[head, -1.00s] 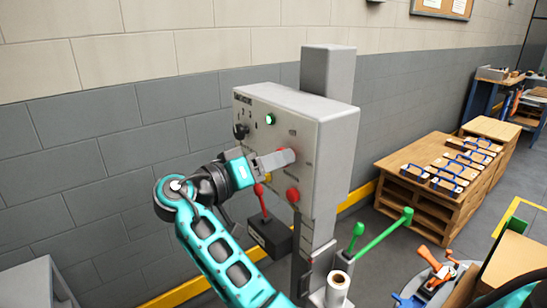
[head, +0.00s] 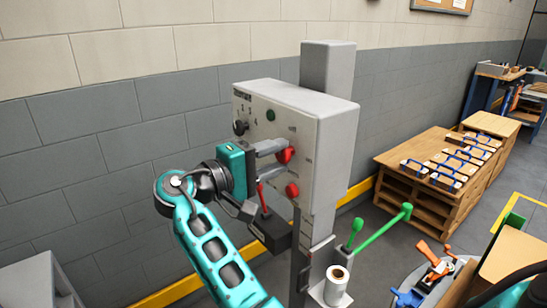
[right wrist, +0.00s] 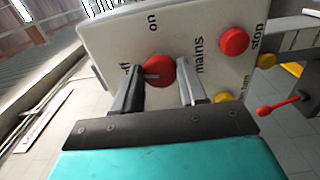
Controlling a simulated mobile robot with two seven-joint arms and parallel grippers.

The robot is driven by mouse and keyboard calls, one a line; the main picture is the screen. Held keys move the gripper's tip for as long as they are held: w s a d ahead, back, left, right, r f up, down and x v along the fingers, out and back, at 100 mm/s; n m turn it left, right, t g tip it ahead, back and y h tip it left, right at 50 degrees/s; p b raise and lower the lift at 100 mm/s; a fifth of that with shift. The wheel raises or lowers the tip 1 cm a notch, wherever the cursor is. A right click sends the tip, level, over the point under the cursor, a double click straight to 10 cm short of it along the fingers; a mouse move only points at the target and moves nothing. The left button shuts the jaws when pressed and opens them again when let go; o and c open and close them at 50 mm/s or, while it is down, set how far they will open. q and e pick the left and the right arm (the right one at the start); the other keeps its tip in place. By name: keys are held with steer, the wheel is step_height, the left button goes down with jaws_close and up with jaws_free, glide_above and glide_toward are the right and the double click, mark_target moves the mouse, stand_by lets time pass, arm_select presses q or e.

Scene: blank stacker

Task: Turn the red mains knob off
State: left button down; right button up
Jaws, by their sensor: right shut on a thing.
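The red mains knob (head: 284,156) is on the front of the grey control box (head: 335,150). The lamp (head: 270,115) on the box is dark green. My left gripper is not in view.
A red stop button (head: 292,190) sits below the knob. A red-tipped lever (head: 262,192) on a dark box stands close under my gripper. Green-knobbed levers (head: 406,212) and a paper roll (head: 337,280) are at lower right.

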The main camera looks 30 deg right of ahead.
steer(key=shift+n, duration=1.1)
steer(key=o, duration=1.1)
steer(key=shift+c, duration=0.2)
steer(key=shift+a, duration=0.1)
steer(key=s+a, duration=0.1)
steer(key=a, duration=1.1)
steer(key=shift+a, duration=0.4)
